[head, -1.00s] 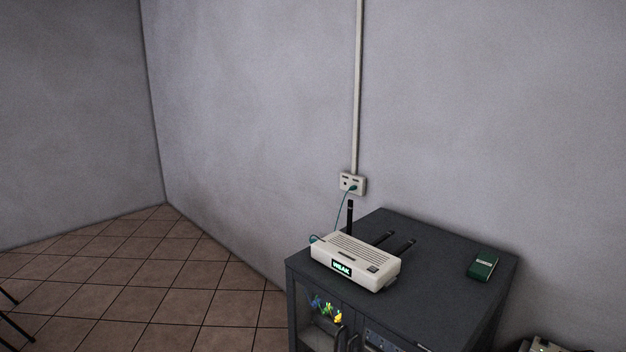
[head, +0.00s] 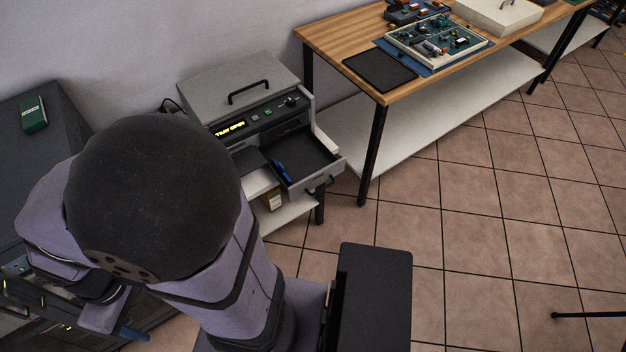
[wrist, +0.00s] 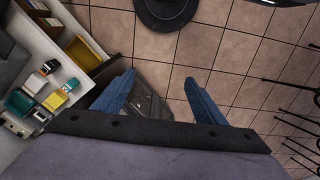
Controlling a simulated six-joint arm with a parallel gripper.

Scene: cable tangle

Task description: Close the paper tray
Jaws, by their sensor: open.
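The printer (head: 240,95) is a grey box with a black lid handle in the head view, right of my arm. Its lit display (head: 230,128) reads "TRAY OPEN". The paper tray (head: 325,176) is pulled out at the front, with a dark inside and a small blue piece (head: 283,171) at its left. In the wrist view my gripper (wrist: 160,77) is open, its two blue fingers apart with nothing between them, pointing over the tiled floor. In the head view only a blue finger part (head: 133,333) shows at lower left, well away from the tray; my arm hides the rest.
A wooden workbench (head: 345,42) with a black mat (head: 380,70) and a circuit board (head: 437,40) stands right of the printer. A dark cabinet (head: 50,135) with a green box (head: 33,114) is at left. Tiled floor before the tray is free.

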